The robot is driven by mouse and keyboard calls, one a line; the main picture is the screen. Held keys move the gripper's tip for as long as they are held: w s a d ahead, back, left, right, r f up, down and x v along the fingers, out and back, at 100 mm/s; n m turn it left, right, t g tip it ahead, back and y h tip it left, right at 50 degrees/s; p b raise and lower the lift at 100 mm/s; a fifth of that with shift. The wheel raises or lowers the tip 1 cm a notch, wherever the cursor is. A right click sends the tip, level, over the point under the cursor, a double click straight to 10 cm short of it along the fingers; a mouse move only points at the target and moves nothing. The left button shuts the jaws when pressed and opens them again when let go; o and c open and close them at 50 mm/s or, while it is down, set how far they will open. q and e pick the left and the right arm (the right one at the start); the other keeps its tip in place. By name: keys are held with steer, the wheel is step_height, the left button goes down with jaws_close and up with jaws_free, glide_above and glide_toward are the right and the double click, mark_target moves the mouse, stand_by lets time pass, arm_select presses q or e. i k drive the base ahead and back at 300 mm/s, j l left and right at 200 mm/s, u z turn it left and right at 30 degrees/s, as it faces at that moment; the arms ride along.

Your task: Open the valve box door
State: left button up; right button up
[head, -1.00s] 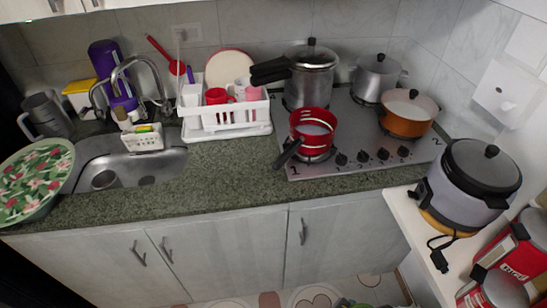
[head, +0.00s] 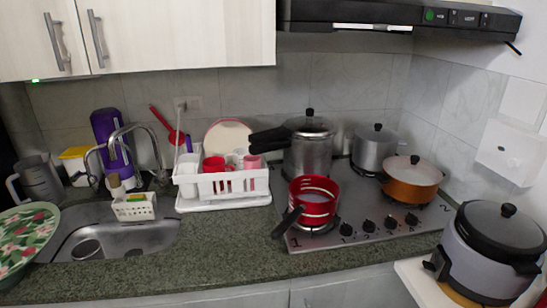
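A white box or panel (head: 512,152), which looks like the valve box, is fixed to the tiled wall at the far right of the head view. Its front appears closed, with a small dark mark near its middle. I cannot make out a handle or hinge clearly. It sits above the rice cooker and right of the stove. Neither of my grippers is in the head view.
A grey rice cooker (head: 492,250) stands on a white shelf (head: 425,285) below the white box. A stove (head: 350,215) holds several pots. A dish rack (head: 222,190) and a sink (head: 120,238) are to the left. A black range hood (head: 400,17) hangs above.

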mark_target(512, 153)
steer(key=z, duration=1.5)
steer(key=i+j+z, duration=0.3)
steer(key=j+z, duration=0.3)
